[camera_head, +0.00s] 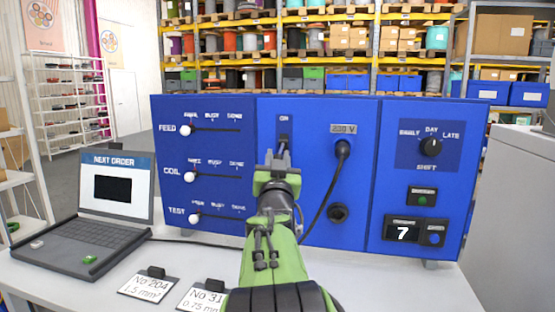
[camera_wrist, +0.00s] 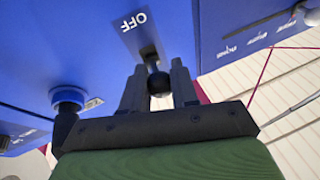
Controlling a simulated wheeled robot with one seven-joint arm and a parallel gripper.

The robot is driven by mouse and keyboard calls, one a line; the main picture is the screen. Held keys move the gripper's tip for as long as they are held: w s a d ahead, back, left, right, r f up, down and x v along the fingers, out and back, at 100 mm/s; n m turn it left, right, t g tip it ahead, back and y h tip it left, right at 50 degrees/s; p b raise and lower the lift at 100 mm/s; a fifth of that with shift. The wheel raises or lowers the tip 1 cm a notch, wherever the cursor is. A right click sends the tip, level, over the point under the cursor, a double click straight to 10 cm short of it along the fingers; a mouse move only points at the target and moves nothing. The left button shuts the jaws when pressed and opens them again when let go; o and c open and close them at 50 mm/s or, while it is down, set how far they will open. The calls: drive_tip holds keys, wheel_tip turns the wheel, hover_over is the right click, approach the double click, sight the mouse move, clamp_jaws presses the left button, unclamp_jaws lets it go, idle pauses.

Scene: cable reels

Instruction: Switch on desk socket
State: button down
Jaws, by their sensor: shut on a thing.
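The desk socket panel is a blue box (camera_head: 345,110) standing on the grey desk. Its switch has a dark plate (camera_head: 284,128) marked ON at the top; in the wrist view the plate's other end (camera_wrist: 138,22) reads OFF. My gripper (camera_head: 281,160) is at this switch, with its fingers (camera_wrist: 158,88) on either side of the black ball-tipped lever (camera_wrist: 158,83), shut on it. My gripper partly hides the lever in the head view, and I cannot tell its exact position. Right of it, a black plug with a cable (camera_head: 342,150) sits under the 230 V label.
Three white-knobbed sliders (camera_head: 188,130) are left of the switch. A shift dial (camera_head: 431,148) and a display reading 7 (camera_head: 403,233) are at right. An open laptop (camera_head: 100,215) and label cards (camera_head: 150,284) lie on the desk. The cable hangs close to my gripper's right.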

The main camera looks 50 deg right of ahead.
sight(277, 155)
drive_tip(key=p, duration=0.1)
drive_tip(key=r+g+y+p, duration=0.1)
drive_tip(key=p, duration=0.1)
drive_tip(key=r+y+p, duration=0.1)
drive_tip(key=shift+s+a+r+m+g+p, duration=0.1)
drive_tip(key=shift+a+r+m+g+p, duration=0.1)
drive_tip(key=shift+a+m+g+p, duration=0.15)
drive_tip(key=r+g+y+p, duration=0.1)
drive_tip(key=y+p, duration=0.1)
drive_tip(key=p, duration=0.3)
drive_tip(key=shift+r+m+g, duration=0.25)
drive_tip(key=shift+r+g, duration=0.1)
drive_tip(key=shift+r, duration=0.05)
drive_tip(key=y+p, duration=0.1)
drive_tip(key=p, duration=0.2)
drive_tip(key=r+g+y+p, duration=0.1)
drive_tip(key=p, duration=0.2)
drive_tip(key=shift+d+r, duration=0.25)
drive_tip(key=g+y+p, duration=0.1)
drive_tip(key=p, duration=0.2)
drive_tip(key=shift+d+r+m, duration=0.1)
drive_tip(key=shift+r+m, duration=0.05)
drive_tip(key=shift+m, duration=0.15)
drive_tip(key=shift+y, duration=0.3)
drive_tip(key=c, duration=0.9)
unclamp_jaws()
